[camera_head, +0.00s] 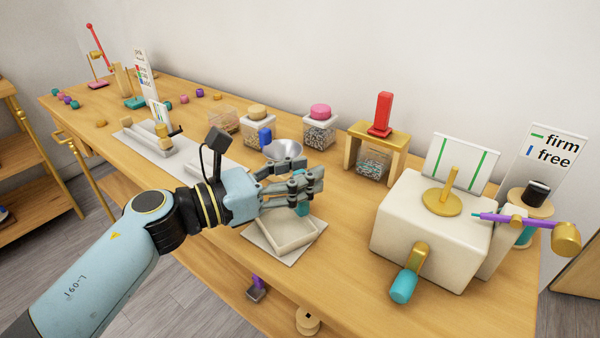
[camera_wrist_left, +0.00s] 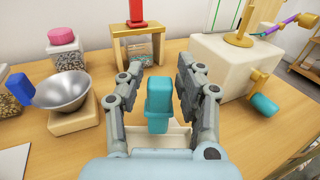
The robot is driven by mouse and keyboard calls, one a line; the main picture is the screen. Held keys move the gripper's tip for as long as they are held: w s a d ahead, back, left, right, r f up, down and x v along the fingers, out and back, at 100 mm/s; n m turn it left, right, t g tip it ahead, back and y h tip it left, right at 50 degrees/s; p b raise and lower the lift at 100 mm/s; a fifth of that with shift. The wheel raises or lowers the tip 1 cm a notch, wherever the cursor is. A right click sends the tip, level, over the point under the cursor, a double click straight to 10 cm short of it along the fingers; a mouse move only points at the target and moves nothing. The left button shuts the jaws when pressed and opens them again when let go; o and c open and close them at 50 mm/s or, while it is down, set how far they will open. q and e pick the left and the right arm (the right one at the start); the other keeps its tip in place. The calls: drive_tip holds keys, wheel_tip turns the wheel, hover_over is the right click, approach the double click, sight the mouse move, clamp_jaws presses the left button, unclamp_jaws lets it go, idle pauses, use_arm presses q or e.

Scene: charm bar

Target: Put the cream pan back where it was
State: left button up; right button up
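The cream pan (camera_head: 285,237) is a shallow, square, open tray on a pale mat (camera_head: 318,226) near the table's front edge. A teal upright grip (camera_wrist_left: 158,103) stands at the pan and shows partly behind my fingers in the head view (camera_head: 303,208). My left gripper (camera_head: 312,185) is above the pan's far side. In the left wrist view its fingers (camera_wrist_left: 158,85) stand on either side of the teal grip, with narrow gaps visible. The pan's rim (camera_wrist_left: 160,138) shows low between the fingers; the rest is hidden there. My right gripper is not in view.
A silver bowl (camera_head: 283,151) with a blue handle stands behind the gripper. A gold stand (camera_head: 376,150) with a red handle is behind to the right. A cream box machine (camera_head: 425,235) with a teal-tipped crank (camera_head: 405,284) stands right of the pan.

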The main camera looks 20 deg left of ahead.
use_arm(q)
drive_tip(key=shift+o, duration=0.5)
drive_tip(key=shift+r, duration=0.1)
drive_tip(key=shift+s+a, duration=0.1)
drive_tip(key=b+v, duration=0.2)
drive_tip(key=v, duration=0.9)
drive_tip(key=shift+s+a+b, duration=0.15)
drive_tip(key=shift+s+b, duration=0.15)
drive_tip(key=shift+s, duration=0.05)
drive_tip(key=shift+r, duration=0.1)
